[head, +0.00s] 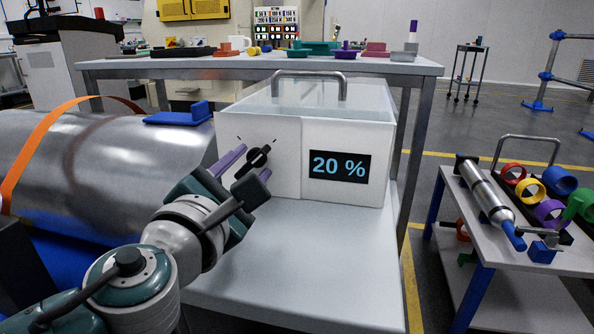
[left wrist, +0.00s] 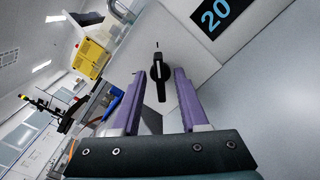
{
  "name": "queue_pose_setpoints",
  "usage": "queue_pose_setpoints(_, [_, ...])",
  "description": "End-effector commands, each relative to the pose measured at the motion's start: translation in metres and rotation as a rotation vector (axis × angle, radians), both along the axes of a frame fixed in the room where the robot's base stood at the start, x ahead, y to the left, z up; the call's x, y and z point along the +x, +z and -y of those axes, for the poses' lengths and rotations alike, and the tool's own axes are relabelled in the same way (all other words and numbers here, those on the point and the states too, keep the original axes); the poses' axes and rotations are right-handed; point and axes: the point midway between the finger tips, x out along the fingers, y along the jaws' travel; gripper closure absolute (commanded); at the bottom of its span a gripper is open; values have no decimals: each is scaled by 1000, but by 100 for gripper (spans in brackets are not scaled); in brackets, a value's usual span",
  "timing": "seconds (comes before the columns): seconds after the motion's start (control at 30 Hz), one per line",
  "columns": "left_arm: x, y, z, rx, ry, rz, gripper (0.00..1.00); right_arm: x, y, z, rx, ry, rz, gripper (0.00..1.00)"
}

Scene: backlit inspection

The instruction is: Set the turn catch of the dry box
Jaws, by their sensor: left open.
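The dry box (head: 345,135) is a white box with a clear top and a metal handle, standing on a white bench. Its front bears a display (head: 340,166) reading "20 %". The black turn catch (head: 258,157) is on the left part of the front, with short marks around it. It also shows in the left wrist view (left wrist: 159,75). My left gripper (head: 249,168) has purple fingers and is open in front of the catch. In the left wrist view the fingers (left wrist: 157,98) lie on both sides of the catch, with gaps between. My right gripper is not in view.
A large metal cylinder (head: 105,170) with an orange strap lies left of the box. A table (head: 260,62) with several small parts stands behind. A cart (head: 525,240) with coloured rings is at the right. The bench surface (head: 310,260) before the box is clear.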

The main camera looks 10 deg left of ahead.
Motion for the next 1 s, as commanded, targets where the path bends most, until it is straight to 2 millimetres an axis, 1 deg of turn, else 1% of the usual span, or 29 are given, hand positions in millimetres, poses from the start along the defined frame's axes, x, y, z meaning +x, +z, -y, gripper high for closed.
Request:
queue_pose_setpoints(0.1, [5, 0, 0, -1, -1, -1, 56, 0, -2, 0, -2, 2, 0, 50])
queue_pose_setpoints(0.3, [5, 0, 0, -2, -1, -1, 56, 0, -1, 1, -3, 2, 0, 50])
queue_pose_setpoints(0.37, [5, 0, 0, -2, -1, -1, 62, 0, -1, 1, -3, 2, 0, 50])
queue_pose_setpoints(0.7, [4, 0, 0, -2, 0, 0, 100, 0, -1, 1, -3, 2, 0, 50])
queue_pose_setpoints(1.0, [4, 0, 0, -2, 0, 0, 100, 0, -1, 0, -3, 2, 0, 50])
